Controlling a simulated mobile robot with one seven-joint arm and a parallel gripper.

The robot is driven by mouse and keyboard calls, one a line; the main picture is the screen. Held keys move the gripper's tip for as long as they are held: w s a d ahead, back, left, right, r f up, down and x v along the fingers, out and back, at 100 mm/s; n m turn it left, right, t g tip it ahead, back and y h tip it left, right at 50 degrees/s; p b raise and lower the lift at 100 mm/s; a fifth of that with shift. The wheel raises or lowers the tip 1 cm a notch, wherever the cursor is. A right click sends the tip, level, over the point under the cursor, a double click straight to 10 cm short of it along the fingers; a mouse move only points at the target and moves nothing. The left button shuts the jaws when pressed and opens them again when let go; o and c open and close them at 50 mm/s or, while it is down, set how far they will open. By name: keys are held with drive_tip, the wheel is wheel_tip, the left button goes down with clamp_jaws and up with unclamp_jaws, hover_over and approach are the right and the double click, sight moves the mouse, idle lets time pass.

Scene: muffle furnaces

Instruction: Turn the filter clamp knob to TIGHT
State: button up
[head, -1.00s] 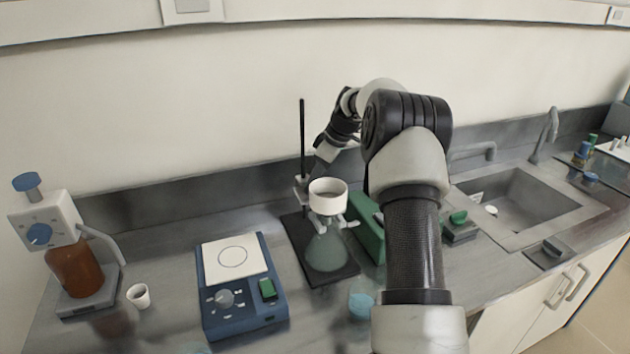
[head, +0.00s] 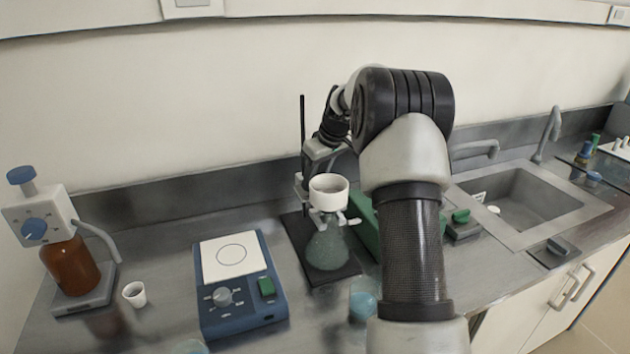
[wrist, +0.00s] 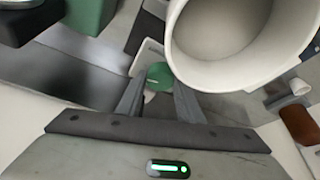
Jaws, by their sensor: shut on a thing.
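A green round knob (wrist: 158,74) with a pale mark sits between the fingertips of my gripper (wrist: 158,84) in the wrist view. My gripper is shut on it. In the head view my gripper (head: 314,168) is just behind the white filter funnel (head: 328,192), near the stand rod (head: 303,130), and the knob is hidden there. The funnel also fills the upper right of the wrist view (wrist: 190,60), close to the right finger. The funnel stands above a flask (head: 327,250) on a dark base. I cannot read any TIGHT marking.
A blue hotplate (head: 240,310) is left of the flask, with a small white cup (head: 135,293) and a brown dispenser bottle (head: 72,267) further left. A green box (head: 365,222) is close right of the flask. The sink (head: 525,200) lies at the right.

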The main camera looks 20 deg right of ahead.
drive_tip(key=shift+m, duration=0.6)
drive_tip(key=o, duration=0.8)
drive_tip(key=v, duration=1.7)
drive_tip(key=shift+s+a+r+p, duration=0.2)
drive_tip(key=shift+a+r+p, duration=0.05)
drive_tip(key=shift+a+p, duration=0.05)
